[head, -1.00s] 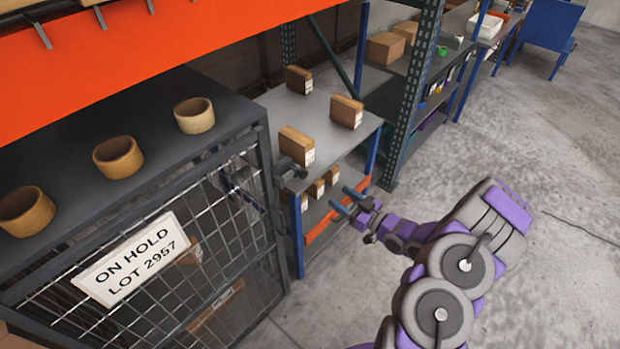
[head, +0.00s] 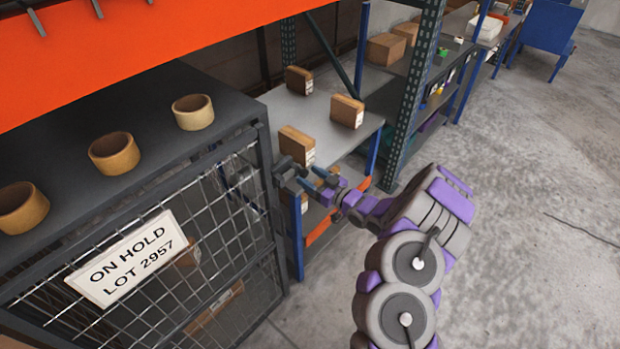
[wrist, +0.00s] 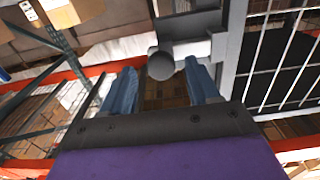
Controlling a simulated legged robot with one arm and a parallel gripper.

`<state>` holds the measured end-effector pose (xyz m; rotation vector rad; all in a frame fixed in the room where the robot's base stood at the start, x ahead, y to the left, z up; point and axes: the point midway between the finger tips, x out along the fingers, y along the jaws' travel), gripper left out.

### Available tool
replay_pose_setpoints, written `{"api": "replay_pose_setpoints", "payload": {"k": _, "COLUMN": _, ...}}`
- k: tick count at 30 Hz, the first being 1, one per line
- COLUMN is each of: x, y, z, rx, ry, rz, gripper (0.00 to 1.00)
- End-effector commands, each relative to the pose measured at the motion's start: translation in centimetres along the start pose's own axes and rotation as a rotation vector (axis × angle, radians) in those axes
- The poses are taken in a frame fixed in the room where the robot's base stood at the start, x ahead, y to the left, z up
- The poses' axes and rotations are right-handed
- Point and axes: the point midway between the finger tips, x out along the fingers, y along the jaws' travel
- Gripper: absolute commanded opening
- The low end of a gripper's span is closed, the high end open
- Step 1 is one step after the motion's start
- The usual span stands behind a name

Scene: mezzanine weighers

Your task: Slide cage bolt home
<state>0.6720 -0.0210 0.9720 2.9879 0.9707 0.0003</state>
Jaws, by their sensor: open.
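The wire-mesh cage (head: 70,325) stands at the left of the head view, with a sign reading "ON HOLD LOT 2957" (head: 128,258). A dark grey bolt (head: 284,163) sticks out at the cage's right front post. In the wrist view its round grey knob (wrist: 161,66) shows in front of a grey bracket (wrist: 192,25). My gripper (head: 314,178) is open, close to the bolt on its right. In the wrist view its blue fingers (wrist: 160,76) flank the knob on both sides. I cannot tell whether either finger touches it.
Three tape rolls (head: 114,153) stand on the cage top. A grey shelf (head: 330,118) with several small brown boxes (head: 346,111) is right behind the bolt. A green-grey rack post (head: 412,100) rises farther right. The concrete floor (head: 540,200) at the right is clear.

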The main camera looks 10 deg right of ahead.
Motion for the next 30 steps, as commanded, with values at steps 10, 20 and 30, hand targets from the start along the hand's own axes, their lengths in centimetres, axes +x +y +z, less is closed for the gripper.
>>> {"api": "replay_pose_setpoints", "payload": {"k": 10, "x": 0.69, "y": -0.04, "z": -0.01, "rx": 0.001, "ry": 0.0, "rz": 0.0, "gripper": 0.6}}
{"api": "replay_pose_setpoints", "payload": {"k": 20, "x": 0.68, "y": -0.05, "z": 0.0, "rx": 0.001, "ry": -0.001, "rz": 0.0, "gripper": 0.38}}
{"api": "replay_pose_setpoints", "payload": {"k": 30, "x": 0.67, "y": -0.01, "z": 0.01, "rx": 0.001, "ry": -0.001, "rz": 0.001, "gripper": 0.05}}
